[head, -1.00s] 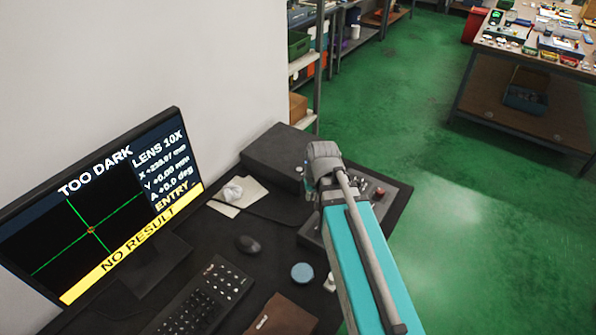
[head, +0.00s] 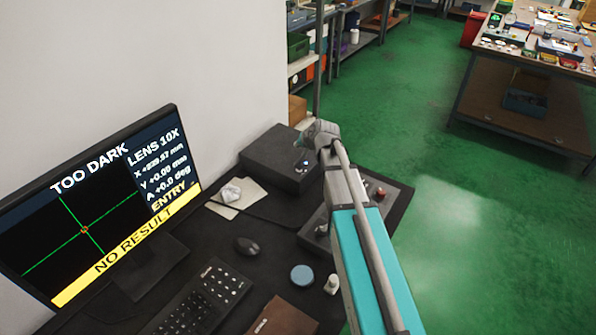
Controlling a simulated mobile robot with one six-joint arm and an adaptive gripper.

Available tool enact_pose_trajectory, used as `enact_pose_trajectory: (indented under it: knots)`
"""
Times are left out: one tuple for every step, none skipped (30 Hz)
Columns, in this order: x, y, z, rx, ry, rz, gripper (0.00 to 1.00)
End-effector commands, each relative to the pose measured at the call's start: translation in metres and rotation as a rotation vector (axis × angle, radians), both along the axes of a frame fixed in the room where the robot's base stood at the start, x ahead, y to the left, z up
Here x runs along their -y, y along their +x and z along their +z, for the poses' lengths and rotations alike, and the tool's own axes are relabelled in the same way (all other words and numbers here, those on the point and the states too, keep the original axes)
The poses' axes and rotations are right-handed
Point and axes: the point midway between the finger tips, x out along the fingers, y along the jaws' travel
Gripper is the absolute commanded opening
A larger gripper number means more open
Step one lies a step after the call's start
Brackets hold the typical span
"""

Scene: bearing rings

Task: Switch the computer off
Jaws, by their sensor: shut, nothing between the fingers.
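A black box (head: 272,160), which looks like the computer, stands on the dark desk against the wall. A small pale spot (head: 301,167), perhaps a button, shows on its front face. The monitor (head: 95,205) at left is lit and reads "TOO DARK" and "NO RESULT". My gripper (head: 301,143) shows only as a small part beyond my grey wrist, over the right end of the box. It looks shut and empty. Its fingertips are too small and too covered to tell whether they touch the box.
A control panel with a red knob (head: 380,193) lies partly behind my arm. A keyboard (head: 205,300), mouse (head: 247,246), blue round lid (head: 302,275), small white piece (head: 332,284) and brown case (head: 283,317) are on the desk.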

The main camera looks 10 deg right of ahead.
Motion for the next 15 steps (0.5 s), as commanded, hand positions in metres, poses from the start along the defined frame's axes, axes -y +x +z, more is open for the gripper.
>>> enact_pose_trajectory:
  knots:
    - [0.000, 0.000, 0.000, 0.000, -0.001, 0.001, 0.00]
    - [0.000, 0.000, -0.001, -0.001, 0.000, 0.001, 0.00]
    - [0.000, 0.000, -0.001, -0.001, 0.000, 0.001, 0.00]
    - [0.000, 0.000, -0.002, -0.001, 0.000, 0.001, 0.00]
    - [0.000, 0.000, -0.002, -0.001, 0.000, 0.001, 0.00]
    - [0.000, 0.000, -0.004, -0.001, 0.000, 0.001, 0.00]
    - [-0.001, 0.000, -0.005, 0.000, -0.001, 0.002, 0.00]
    - [-0.001, 0.000, -0.006, 0.000, -0.001, 0.002, 0.00]
    - [-0.001, 0.000, -0.008, -0.001, -0.001, 0.002, 0.00]
    - [-0.001, 0.000, -0.009, -0.001, -0.001, 0.002, 0.00]
    - [-0.001, 0.000, -0.011, -0.001, -0.001, 0.002, 0.00]
    - [-0.001, 0.000, -0.014, -0.001, -0.001, 0.002, 0.00]
    - [-0.001, 0.000, -0.016, -0.001, -0.001, 0.002, 0.00]
    - [-0.001, 0.000, -0.018, -0.001, -0.001, 0.002, 0.00]
    - [-0.001, 0.000, -0.021, -0.001, -0.001, 0.002, 0.00]
